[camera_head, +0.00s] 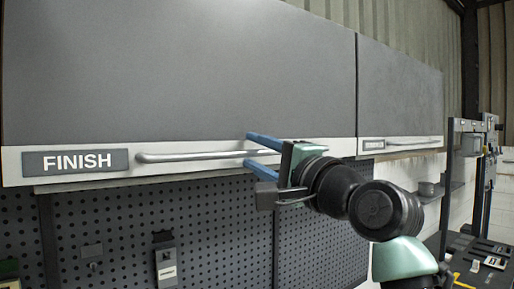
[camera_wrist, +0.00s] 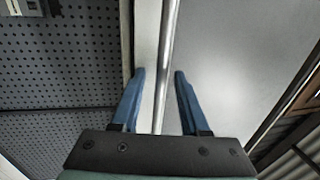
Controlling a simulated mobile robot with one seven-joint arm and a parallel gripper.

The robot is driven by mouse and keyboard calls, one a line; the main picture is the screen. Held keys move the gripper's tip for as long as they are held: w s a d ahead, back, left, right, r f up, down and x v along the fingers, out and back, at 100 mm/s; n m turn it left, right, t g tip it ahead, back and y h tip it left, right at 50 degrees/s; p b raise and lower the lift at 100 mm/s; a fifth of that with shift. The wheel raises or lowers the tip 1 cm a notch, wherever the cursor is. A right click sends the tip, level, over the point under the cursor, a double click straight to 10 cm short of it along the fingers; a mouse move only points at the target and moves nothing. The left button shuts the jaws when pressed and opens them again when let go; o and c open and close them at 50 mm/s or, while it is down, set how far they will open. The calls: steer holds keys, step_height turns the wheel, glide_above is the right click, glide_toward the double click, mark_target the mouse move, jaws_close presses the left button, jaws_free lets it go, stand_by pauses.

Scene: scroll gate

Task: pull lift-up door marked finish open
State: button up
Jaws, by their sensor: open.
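The grey lift-up door (camera_head: 180,75) carries a FINISH label (camera_head: 76,161) on its pale bottom rail, and it hangs shut over the pegboard. A long silver bar handle (camera_head: 190,156) runs along that rail. My gripper (camera_head: 250,147) is open at the right part of the handle, with one blue finger above the bar and the other below it. In the wrist view the bar (camera_wrist: 168,60) runs between the two blue fingers (camera_wrist: 160,74), with a gap on each side. I cannot tell how deep the bar sits between them.
A second grey door (camera_head: 398,90) with its own handle (camera_head: 405,146) is to the right. A dark pegboard (camera_head: 130,230) with small hung items lies below. A shelf rack and bench stand at far right.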

steer(key=shift+c, duration=0.2)
jaws_close()
steer(key=shift+f, duration=0.1)
stand_by(1.1)
